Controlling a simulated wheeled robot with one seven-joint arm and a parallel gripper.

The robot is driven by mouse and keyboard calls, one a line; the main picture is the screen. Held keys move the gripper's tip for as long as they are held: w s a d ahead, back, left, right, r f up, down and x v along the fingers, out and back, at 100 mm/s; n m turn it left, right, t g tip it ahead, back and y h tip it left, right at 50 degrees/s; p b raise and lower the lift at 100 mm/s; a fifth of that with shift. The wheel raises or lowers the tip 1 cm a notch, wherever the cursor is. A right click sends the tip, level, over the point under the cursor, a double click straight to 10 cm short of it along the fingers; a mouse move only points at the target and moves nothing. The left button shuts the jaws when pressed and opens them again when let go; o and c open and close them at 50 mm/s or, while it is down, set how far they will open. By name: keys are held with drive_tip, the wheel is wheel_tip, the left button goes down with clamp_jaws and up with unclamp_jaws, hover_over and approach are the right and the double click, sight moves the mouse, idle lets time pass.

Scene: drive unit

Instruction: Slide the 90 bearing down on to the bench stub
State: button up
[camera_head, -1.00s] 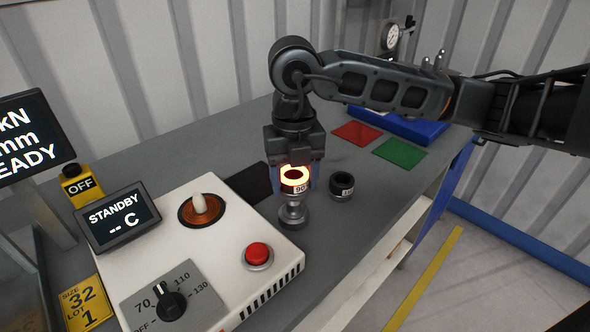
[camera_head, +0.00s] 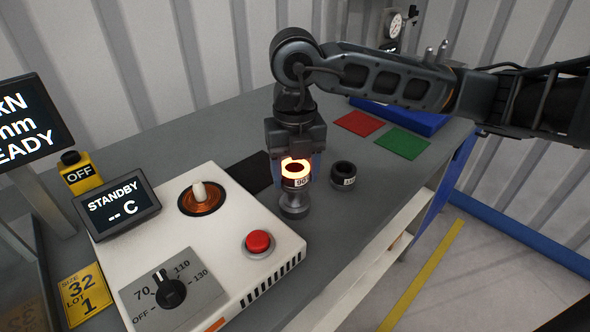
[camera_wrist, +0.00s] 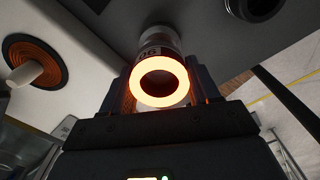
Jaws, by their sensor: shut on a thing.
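The 90 bearing (camera_head: 296,171) is a ring with a glowing orange-yellow top face and a white label on its side. My gripper (camera_head: 296,167) is shut on it from above, with one finger on either side. In the wrist view the glowing bearing (camera_wrist: 158,82) sits between the fingers. The bench stub (camera_head: 295,206) is a grey metal post directly below the bearing, on the bench near the heater. The bearing looks roughly level and in line with the stub. I cannot tell whether it is around the stub's top or just above it.
A dark labelled bearing (camera_head: 343,175) stands close to the right of the stub. The white heater unit (camera_head: 217,229) with its red button is at the left. A dark pad (camera_head: 251,171) lies behind; red (camera_head: 357,123) and green (camera_head: 401,143) mats lie farther back.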

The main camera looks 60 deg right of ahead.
sight(295, 185)
drive_tip(key=shift+f+b, duration=0.85)
drive_tip(key=shift+f+b, duration=1.15)
drive_tip(key=shift+b, duration=0.05)
drive_tip(key=shift+r, duration=0.1)
drive_tip(key=o, duration=1.2)
drive_tip(key=shift+c, duration=0.2)
drive_tip(key=shift+r, duration=0.1)
drive_tip(key=shift+r+p, duration=1.55)
drive_tip(key=shift+r, duration=1.85)
